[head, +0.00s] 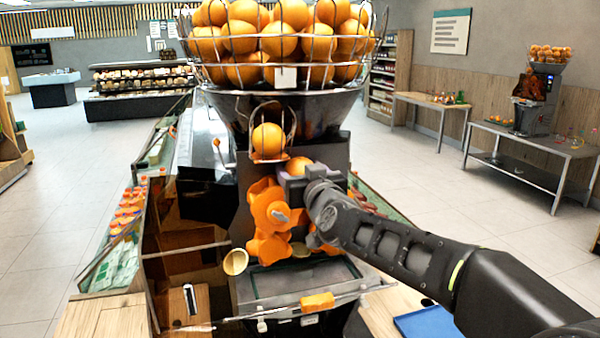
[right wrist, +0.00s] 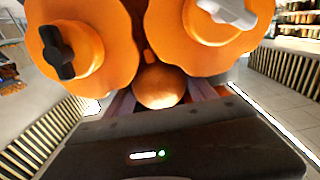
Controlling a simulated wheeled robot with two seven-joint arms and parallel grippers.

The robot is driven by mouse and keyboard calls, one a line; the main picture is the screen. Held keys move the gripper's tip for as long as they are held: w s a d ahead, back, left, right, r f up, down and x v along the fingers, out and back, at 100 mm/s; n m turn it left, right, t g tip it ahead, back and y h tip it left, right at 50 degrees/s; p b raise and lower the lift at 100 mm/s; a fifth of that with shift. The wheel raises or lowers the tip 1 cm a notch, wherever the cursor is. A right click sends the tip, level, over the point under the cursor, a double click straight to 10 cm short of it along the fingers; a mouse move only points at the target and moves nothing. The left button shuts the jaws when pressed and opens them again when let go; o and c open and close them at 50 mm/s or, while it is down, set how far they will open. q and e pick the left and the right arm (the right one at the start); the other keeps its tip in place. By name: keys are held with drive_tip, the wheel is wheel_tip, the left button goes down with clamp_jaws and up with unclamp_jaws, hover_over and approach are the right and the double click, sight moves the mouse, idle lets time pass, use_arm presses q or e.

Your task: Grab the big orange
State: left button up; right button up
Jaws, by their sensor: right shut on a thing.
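My right gripper (head: 297,180) reaches in from the right to the front of the juicer (head: 325,150). It is shut on a round orange (head: 298,164), partly hidden behind the gripper in the head view. In the right wrist view the orange (right wrist: 158,87) sits between the two fingers, just below the juicer's big orange wheels (right wrist: 85,50). I cannot tell whether it touches them. Another orange (head: 268,138) rests in the wire chute just above and left of the gripper. My left gripper is not in view.
A wire basket (head: 280,75) full of oranges tops the juicer. A half peel (head: 235,262) is at its lower left, and an orange piece (head: 317,301) lies in front. A blue tray (head: 430,322) is at the lower right. Side tables (head: 530,150) stand at the back right.

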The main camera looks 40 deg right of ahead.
drive_tip(key=shift+r, duration=0.15)
drive_tip(key=shift+r, duration=0.55)
drive_tip(key=shift+s+r, duration=0.1)
drive_tip(key=shift+s, duration=0.1)
drive_tip(key=b+v, duration=0.3)
drive_tip(key=v, duration=1.4)
drive_tip(key=shift+s+a+b, duration=0.2)
drive_tip(key=shift+s+b, duration=0.1)
drive_tip(key=shift+b, duration=0.1)
